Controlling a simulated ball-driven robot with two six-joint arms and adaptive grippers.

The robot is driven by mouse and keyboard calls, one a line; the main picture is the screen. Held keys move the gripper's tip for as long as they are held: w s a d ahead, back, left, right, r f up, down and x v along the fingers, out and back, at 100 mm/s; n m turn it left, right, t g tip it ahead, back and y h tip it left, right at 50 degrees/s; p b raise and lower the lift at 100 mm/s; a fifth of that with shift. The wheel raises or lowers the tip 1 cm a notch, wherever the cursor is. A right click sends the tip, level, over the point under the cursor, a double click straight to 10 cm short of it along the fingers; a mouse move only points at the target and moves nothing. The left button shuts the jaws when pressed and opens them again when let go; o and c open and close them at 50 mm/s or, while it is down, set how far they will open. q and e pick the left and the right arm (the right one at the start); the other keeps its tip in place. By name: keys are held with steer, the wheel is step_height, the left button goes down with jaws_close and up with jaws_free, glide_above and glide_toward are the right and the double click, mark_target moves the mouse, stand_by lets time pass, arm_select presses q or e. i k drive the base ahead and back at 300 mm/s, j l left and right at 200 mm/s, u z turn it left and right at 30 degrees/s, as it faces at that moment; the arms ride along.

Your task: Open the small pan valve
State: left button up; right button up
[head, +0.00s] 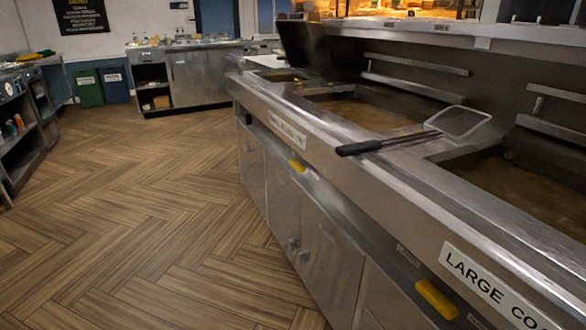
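Neither of my grippers is in the head view. A steel frying range (390,185) runs along the right side. A yellow handle (298,166) sits on its front, below a label (288,130) too small to read surely. A second yellow handle (436,298) is nearer, below a label (490,285) beginning "LARGE CO". I cannot tell whether either handle works a valve, or which pan is the small one. The pans hold brownish oil. The cabinet doors (330,250) under the range look shut, and no valve shows in front of them.
A mesh scoop (461,121) with a black handle (360,147) lies across the range top, its handle at the front edge. The wooden floor (140,190) left of the range is clear. A steel counter (203,75), bins (89,90) and shelves (22,135) stand farther off.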

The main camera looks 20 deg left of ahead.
mark_target(297, 165)
steer(key=i+j, duration=0.15)
steer(key=j, duration=0.2)
steer(key=i+j+z, duration=0.15)
steer(key=j, duration=0.25)
steer(key=i+j, duration=0.1)
steer(key=j, duration=0.25)
steer(key=i+j+z, duration=0.1)
steer(key=j, duration=0.3)
steer(key=i+j+z, duration=0.1)
steer(key=j, duration=0.3)
steer(key=i+j, duration=0.15)
steer(key=j, duration=0.25)
steer(key=z, duration=0.05)
